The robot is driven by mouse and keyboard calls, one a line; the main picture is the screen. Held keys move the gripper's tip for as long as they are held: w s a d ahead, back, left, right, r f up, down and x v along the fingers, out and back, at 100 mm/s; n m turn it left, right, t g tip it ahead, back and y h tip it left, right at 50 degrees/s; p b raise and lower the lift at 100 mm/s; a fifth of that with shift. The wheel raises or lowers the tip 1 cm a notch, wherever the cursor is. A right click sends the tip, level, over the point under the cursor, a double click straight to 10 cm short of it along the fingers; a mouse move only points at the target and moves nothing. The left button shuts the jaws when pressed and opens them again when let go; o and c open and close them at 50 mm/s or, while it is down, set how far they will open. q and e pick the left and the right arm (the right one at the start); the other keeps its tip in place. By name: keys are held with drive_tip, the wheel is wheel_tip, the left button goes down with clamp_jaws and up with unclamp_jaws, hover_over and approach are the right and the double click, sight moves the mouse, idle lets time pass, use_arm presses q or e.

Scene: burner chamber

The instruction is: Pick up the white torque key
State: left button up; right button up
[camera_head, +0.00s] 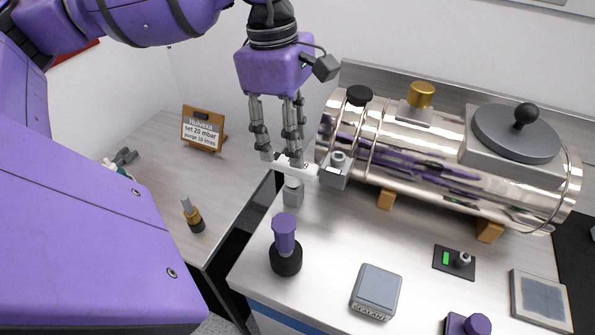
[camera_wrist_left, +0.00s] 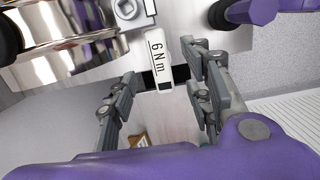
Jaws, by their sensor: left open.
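The white torque key (camera_head: 306,171) lies level beside the square fitting (camera_head: 336,170) at the chamber's left end, above a small grey block (camera_head: 293,194). In the left wrist view the key (camera_wrist_left: 159,60) shows its "6 Nm" marking, and its near end points in between my fingertips. My left gripper (camera_head: 281,160) is open and points down at the key's left end. In the left wrist view its fingers (camera_wrist_left: 160,86) stand apart on either side of that end, with gaps showing. I cannot tell whether any finger touches it. My right gripper is not in view.
The shiny steel chamber (camera_head: 425,150) stands right of the key. A purple-handled tool (camera_head: 285,240) stands upright in front. A grey box (camera_head: 376,291) and a small panel with a green light (camera_head: 454,262) are farther right. A sign (camera_head: 202,129) stands on the left bench.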

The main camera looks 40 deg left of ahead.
sight(293, 181)
use_arm(q)
drive_tip(key=f, duration=0.5)
drive_tip(key=shift+w+d+f+p, duration=0.1)
drive_tip(key=shift+d+f+p, duration=0.1)
drive_tip(key=shift+d+p, duration=0.1)
drive_tip(key=shift+f, duration=0.35)
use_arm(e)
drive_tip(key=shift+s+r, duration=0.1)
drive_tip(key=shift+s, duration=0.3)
use_arm(q)
drive_tip(key=shift+c, duration=0.5)
clamp_jaws()
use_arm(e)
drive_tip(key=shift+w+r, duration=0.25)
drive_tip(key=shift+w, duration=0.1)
